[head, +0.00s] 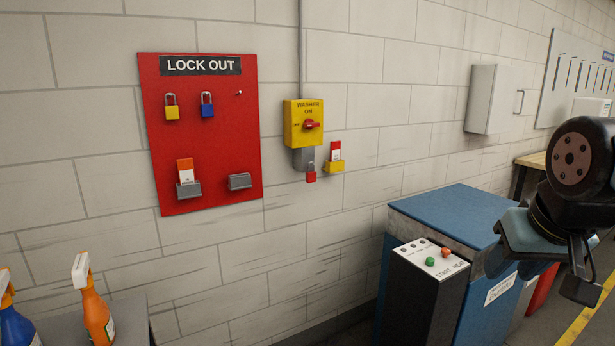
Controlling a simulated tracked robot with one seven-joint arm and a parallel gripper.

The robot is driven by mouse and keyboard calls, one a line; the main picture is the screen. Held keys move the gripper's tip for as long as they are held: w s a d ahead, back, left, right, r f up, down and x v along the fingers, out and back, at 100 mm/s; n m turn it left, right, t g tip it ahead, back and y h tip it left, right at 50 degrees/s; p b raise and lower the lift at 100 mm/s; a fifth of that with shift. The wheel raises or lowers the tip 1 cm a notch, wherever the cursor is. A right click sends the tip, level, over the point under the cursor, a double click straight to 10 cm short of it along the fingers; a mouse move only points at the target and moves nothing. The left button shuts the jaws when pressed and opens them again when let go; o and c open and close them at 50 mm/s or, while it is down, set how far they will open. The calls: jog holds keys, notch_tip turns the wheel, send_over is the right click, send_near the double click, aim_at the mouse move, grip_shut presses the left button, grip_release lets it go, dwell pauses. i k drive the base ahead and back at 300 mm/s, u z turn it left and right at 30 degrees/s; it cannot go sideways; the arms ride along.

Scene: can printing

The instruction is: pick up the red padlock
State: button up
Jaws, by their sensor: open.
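The small red padlock (311,177) hangs low on the grey part (303,158) under the yellow WASHER switch box (304,122) on the wall. Its shackle is too small to tell whether it is locked. My gripper (556,277) is at the far right of the head view, in front of the blue machine's right side. It is open, with nothing seen in it, and is well apart from the padlock.
A red LOCK OUT board (215,145) left of the switch bears a yellow padlock (172,107), a blue padlock (207,104) and a bare peg. The blue machine (450,215) stands below right.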

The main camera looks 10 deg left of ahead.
aim_at(311, 176)
jog(key=i, duration=0.85)
jog(key=z, duration=0.05)
